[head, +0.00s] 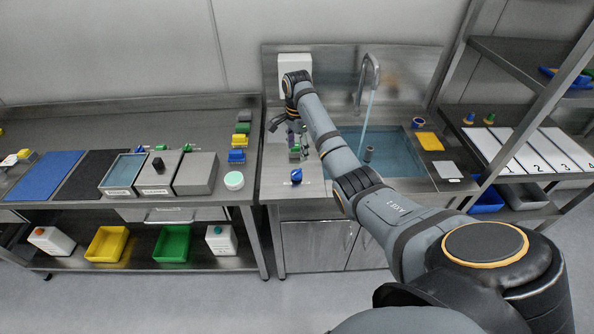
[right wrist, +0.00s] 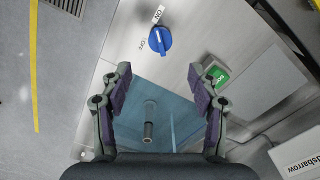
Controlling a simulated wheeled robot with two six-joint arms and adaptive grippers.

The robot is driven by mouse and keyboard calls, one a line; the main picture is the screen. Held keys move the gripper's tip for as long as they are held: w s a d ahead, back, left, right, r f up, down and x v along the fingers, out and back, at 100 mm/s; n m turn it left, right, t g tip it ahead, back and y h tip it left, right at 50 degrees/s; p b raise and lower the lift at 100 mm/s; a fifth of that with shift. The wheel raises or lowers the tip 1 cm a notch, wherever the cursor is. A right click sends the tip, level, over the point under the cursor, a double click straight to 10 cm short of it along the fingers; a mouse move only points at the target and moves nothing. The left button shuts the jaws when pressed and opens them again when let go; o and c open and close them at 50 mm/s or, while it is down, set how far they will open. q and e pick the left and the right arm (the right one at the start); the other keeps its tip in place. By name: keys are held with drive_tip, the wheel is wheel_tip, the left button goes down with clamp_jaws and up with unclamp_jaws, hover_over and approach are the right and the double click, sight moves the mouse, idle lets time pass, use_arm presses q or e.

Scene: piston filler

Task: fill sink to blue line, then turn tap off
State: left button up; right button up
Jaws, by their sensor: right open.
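The sink (head: 402,150) holds bluish water, and a stream runs into it from the curved tap (head: 371,66). A grey upright pipe (head: 368,153) stands in the water and also shows in the right wrist view (right wrist: 149,122). I cannot make out the blue line. The blue tap knob (head: 296,175) is on the counter left of the sink. In the right wrist view the knob (right wrist: 160,41) has ON and OFF labels beside it, with its pointer towards ON. My right gripper (head: 290,137) is open and empty, apart from the knob. My left gripper is not in view.
A small green item (right wrist: 217,75) lies beside my right gripper's finger. A white box (head: 295,66) hangs on the splashback. Shelving (head: 520,60) rises at the right.

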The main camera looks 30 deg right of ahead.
sight(297, 173)
wheel_tip(297, 173, down, 10)
drive_tip(key=shift+f+p, duration=0.25)
drive_tip(key=shift+p, duration=0.3)
drive_tip(key=c, duration=1.2)
